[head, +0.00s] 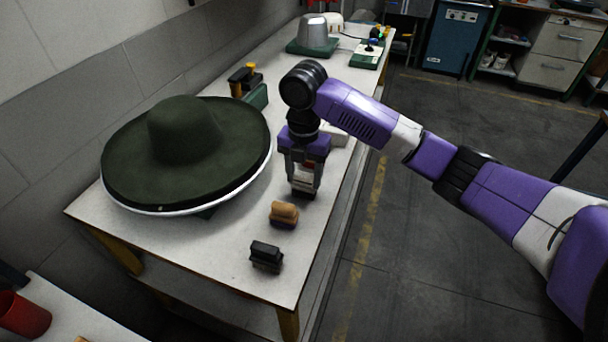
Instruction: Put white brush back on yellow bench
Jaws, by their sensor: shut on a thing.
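My gripper (305,181) points down over the bench and is shut on the white brush (304,172). The brush's pale body shows between the fingers, and its lower part looks dark. I cannot tell whether it touches the bench top or hangs just above it. The bench (215,248) has a pale top and yellow legs. The brush is over its right part, to the right of the hat.
A dark green wide-brimmed hat (185,135) fills the left of the bench. A tan brush (284,214) and a black brush (266,256) stand in front of my gripper. A metal dome (314,32) is at the far end.

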